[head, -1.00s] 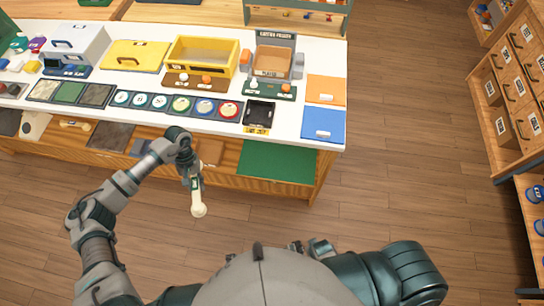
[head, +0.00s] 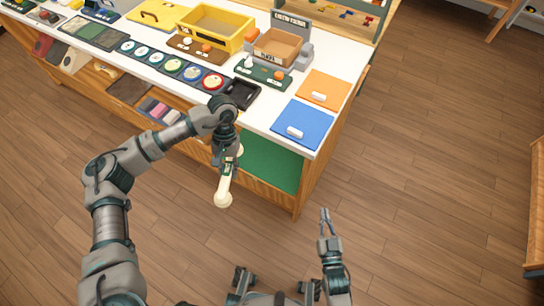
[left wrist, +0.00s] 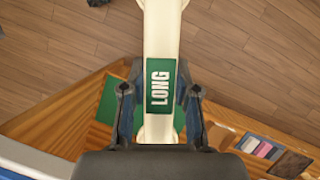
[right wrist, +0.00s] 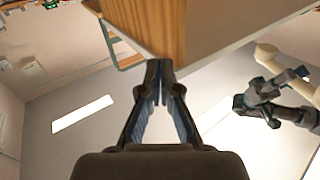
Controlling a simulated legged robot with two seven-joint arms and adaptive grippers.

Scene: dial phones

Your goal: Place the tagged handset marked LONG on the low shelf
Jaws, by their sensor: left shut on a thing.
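The cream handset (head: 223,188) has a green tag reading LONG, clear in the left wrist view (left wrist: 160,85). My left gripper (head: 228,157) is shut on it around the tagged part of the handle. The handset hangs in the air in front of the counter, its lower end pointing toward me. The low shelf (head: 118,88) runs beneath the white counter; a green mat (head: 270,164) lies at its right end, partly hidden by my left arm. My right gripper (head: 326,218) is empty, fingertips together, over the floor right of the counter; its fingers show in the right wrist view (right wrist: 164,78).
The white counter (head: 263,118) carries a yellow bin (head: 215,27), a grey-framed station (head: 277,48), a black tray (head: 241,94), and blue (head: 302,124) and orange (head: 325,90) panels. Striped items (head: 160,109) lie on the shelf.

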